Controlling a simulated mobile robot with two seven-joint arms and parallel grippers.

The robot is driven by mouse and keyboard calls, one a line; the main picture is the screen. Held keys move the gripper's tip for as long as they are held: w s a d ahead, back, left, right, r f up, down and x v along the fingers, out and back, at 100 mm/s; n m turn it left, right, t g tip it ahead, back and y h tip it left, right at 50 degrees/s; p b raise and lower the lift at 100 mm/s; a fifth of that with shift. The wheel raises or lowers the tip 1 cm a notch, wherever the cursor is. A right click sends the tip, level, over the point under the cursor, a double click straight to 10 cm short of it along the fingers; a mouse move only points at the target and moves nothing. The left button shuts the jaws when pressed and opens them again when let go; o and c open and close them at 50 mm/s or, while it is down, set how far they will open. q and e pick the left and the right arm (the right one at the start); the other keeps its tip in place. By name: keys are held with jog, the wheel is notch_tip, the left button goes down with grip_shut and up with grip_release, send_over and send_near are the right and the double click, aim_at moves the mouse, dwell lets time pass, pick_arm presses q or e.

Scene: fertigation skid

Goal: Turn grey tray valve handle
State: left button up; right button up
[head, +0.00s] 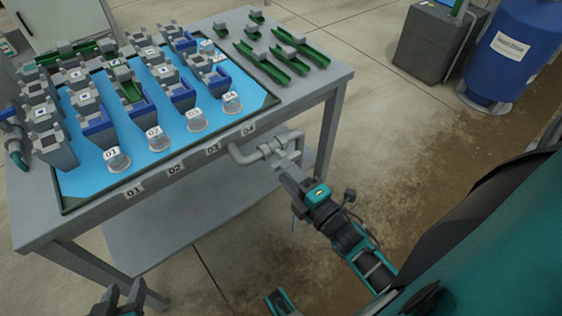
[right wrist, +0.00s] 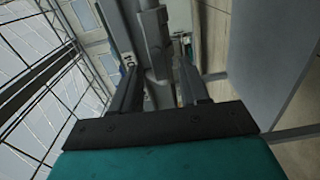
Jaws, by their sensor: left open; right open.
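A grey pipe with a valve (head: 268,150) sticks out from the front right of the table, below label 04. My right gripper (head: 289,168) is at the valve's near end, with its fingers pointing up at it. In the right wrist view, the open fingers (right wrist: 160,88) have a grey upright part of the valve (right wrist: 153,40) between them. I cannot tell whether the fingers touch it, and the exact shape of the handle is partly hidden by my gripper. My left gripper (head: 122,298) is open and empty at the bottom left of the head view, far from the valve.
The grey table (head: 318,85) carries a blue tray (head: 85,178) with grey blocks and several numbered cups (head: 197,119). Green channel pieces (head: 262,62) lie at its back right. A blue barrel (head: 513,55) and a grey box (head: 430,50) stand beyond. Floor right of the table is clear.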

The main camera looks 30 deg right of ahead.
pick_arm(q)
jog(key=shift+r+p, duration=0.3)
jog(key=shift+r, duration=0.1)
pick_arm(e)
jog(key=s, duration=0.9)
jog(key=shift+d, duration=0.35)
pick_arm(q)
jog(key=shift+a, duration=0.1)
pick_arm(e)
jog(key=shift+r, duration=0.1)
pick_arm(q)
notch_tip(320, 180, up, 6)
jog(key=s+a+y+p, duration=0.1)
jog(key=a+p, duration=0.2)
jog(key=p, duration=0.7)
jog(key=shift+s, duration=0.3)
pick_arm(e)
jog(key=w+a+r+m+g, duration=0.1)
jog(key=a+r+m+g, duration=0.6)
jog(key=m, duration=0.9)
jog(key=shift+w+a+y, duration=0.25)
jog(key=shift+w+y, duration=0.05)
jog(key=shift+w, duration=0.1)
pick_arm(q)
jog(key=shift+d, duration=0.15)
jog(key=shift+d, duration=0.1)
pick_arm(e)
jog(key=shift+d, duration=0.1)
